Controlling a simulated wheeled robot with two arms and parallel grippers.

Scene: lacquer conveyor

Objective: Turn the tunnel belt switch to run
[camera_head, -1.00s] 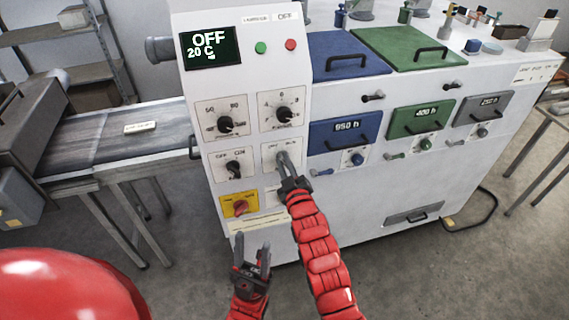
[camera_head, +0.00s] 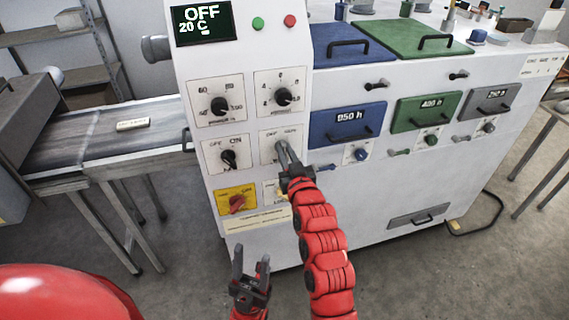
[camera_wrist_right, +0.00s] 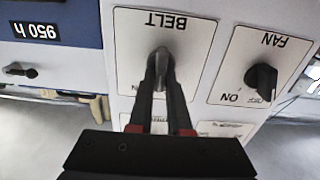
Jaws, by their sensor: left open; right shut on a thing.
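The belt switch (camera_wrist_right: 160,55) is a grey lever knob on a white plate marked BELT, upside down in the right wrist view. My right gripper (camera_wrist_right: 160,82) is shut on this knob, with a finger on each side. In the head view my right gripper (camera_head: 284,152) reaches the plate on the white control panel (camera_head: 240,60) and hides most of the knob. The knob's exact setting is hard to read. My left gripper (camera_head: 251,262) is open and empty, low in front of the panel, apart from it.
The black fan knob (camera_head: 229,158) is left of the belt plate, with two dials above and a red knob on yellow (camera_head: 237,202) below. The display (camera_head: 204,26) reads OFF, 20 C. A conveyor (camera_head: 100,135) extends left; bare floor lies in front.

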